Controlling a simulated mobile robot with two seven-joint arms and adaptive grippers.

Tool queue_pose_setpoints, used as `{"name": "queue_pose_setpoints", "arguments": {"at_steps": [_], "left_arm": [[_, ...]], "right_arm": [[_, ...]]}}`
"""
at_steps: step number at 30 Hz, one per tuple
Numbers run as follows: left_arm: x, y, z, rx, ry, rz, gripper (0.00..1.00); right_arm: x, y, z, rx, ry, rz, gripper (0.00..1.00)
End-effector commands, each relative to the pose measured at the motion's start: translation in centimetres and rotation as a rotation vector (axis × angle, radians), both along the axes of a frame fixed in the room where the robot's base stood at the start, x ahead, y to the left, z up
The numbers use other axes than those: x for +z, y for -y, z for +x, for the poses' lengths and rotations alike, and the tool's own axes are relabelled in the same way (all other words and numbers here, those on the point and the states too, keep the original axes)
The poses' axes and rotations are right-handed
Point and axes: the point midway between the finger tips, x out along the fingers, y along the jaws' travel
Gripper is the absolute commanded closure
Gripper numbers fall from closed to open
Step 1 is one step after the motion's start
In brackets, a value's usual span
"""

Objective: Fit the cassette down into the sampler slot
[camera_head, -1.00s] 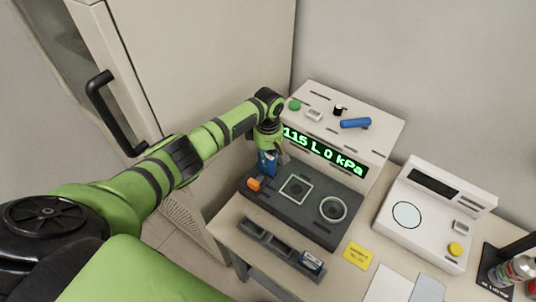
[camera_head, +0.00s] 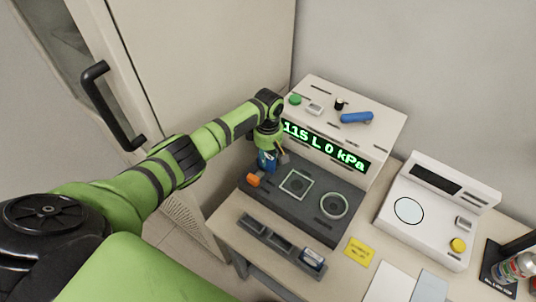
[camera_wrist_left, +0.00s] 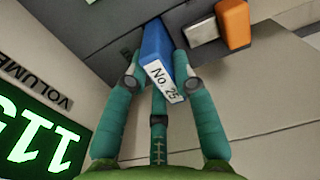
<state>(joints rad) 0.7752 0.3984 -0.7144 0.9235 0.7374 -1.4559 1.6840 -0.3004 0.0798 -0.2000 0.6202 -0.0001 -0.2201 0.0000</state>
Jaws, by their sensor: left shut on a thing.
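The cassette (camera_head: 266,161) is blue with a white label reading "No. 25". It also shows in the left wrist view (camera_wrist_left: 156,48), between the two fingers. My left gripper (camera_head: 268,148) is shut on it, at the left back of the sampler's dark deck (camera_head: 318,225). It also shows in the wrist view (camera_wrist_left: 158,82). The cassette's lower end is at the deck, beside an orange part (camera_head: 254,180). The slot is hidden by the cassette and gripper, and I cannot tell how deep the cassette sits. My right gripper is not in view.
The sampler's white housing (camera_head: 385,125), with a green display, stands close behind the gripper. A dark rack (camera_head: 266,237) in front holds another cassette (camera_head: 312,260). A white device (camera_head: 423,235) stands to the right. A yellow note (camera_head: 359,251) lies on the table.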

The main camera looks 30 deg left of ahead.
Motion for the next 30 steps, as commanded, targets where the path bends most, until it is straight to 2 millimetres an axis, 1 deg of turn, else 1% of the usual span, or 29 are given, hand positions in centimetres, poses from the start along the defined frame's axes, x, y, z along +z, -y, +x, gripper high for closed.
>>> {"name": "queue_pose_setpoints", "arguments": {"at_steps": [23,24,25,26,30], "left_arm": [[-2.0,0.0,0.0,0.0,0.001,0.0,1.0],[-2.0,0.0,0.0,0.0,0.001,0.0,0.66],[-1.9,0.0,0.0,0.0,0.001,0.0,0.54],[-1.9,0.0,0.0,0.0,0.001,0.0,0.46],[-1.9,0.0,0.0,0.0,0.0,0.0,0.46]], "right_arm": [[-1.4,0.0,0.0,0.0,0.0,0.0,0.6],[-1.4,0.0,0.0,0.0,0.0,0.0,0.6],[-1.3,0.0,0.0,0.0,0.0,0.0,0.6],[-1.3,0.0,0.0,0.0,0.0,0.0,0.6],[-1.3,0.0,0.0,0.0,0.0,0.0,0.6]]}}
